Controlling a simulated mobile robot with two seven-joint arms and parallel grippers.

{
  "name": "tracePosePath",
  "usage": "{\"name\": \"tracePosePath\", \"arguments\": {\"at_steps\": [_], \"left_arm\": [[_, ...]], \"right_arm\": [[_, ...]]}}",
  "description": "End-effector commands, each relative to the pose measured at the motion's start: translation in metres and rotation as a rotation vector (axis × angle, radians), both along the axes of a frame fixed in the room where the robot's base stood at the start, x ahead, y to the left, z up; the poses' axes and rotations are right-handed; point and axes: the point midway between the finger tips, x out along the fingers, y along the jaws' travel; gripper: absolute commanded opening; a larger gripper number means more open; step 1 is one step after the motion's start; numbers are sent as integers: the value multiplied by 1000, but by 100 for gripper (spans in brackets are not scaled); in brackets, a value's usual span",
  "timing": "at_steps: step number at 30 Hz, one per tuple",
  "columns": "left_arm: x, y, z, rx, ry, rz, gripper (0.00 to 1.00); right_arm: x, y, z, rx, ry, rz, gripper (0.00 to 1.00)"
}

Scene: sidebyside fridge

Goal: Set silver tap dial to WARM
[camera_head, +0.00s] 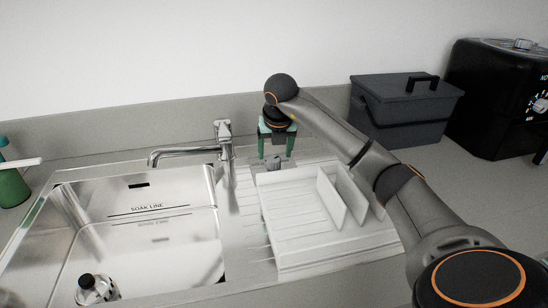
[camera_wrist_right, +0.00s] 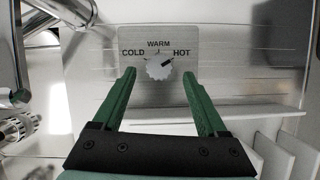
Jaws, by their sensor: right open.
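The silver tap dial (camera_wrist_right: 159,67) sits on a metal plate (camera_wrist_right: 185,90) with COLD at left, WARM at top and HOT at right. A dark mark on the dial's upper right appears to point toward HOT. In the head view the dial (camera_head: 273,162) is small, right of the tap (camera_head: 222,150). My right gripper (camera_head: 276,152) points down over the dial. In the wrist view its green fingers (camera_wrist_right: 159,72) are open, one on each side of the dial, with gaps between; contact is not visible. My left gripper is out of view.
A dark lidded box (camera_head: 405,110) and a black appliance (camera_head: 495,100) stand back right.

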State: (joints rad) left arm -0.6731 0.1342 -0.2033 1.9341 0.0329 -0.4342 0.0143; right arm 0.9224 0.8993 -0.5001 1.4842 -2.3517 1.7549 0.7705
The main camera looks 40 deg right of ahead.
Motion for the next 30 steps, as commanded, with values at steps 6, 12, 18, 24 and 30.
{"name": "tracePosePath", "arguments": {"at_steps": [6, 12, 18, 24, 30], "left_arm": [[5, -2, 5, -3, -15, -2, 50], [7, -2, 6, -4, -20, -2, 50], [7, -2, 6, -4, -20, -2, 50], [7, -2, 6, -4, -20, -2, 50], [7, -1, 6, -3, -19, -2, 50]], "right_arm": [[8, -6, -25, 0, 0, 0, 75], [10, -7, -30, 0, 0, 0, 75], [10, -7, -30, -1, -1, 0, 73], [10, -7, -30, -1, -1, 0, 50], [10, -7, -30, -1, -1, 0, 28]]}}
